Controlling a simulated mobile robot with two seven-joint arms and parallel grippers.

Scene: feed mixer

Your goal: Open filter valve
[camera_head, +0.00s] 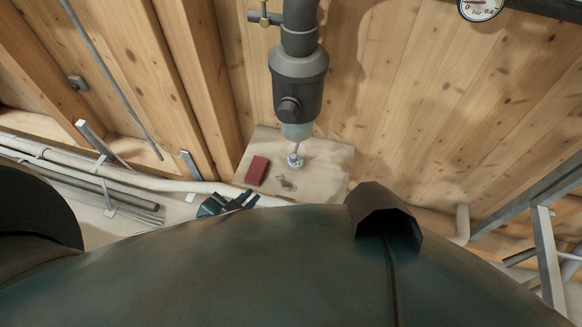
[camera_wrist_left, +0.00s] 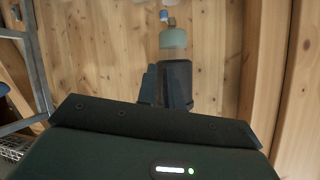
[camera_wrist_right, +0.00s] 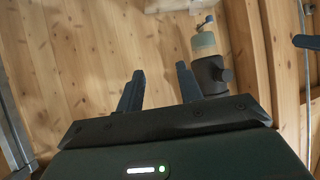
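The filter (camera_head: 298,82) hangs from a grey pipe, with a dark housing, a side knob and a pale bowl (camera_head: 297,131). Below the bowl is a small valve with a blue and white handle (camera_head: 295,160). My right gripper (camera_wrist_right: 160,72) is open and empty, outside the head view.
A sandy board (camera_head: 326,165) under the filter holds a red block (camera_head: 257,170) and a small brownish thing (camera_head: 286,183). Pipes run along the left wall; metal struts (camera_head: 548,255) stand at right.

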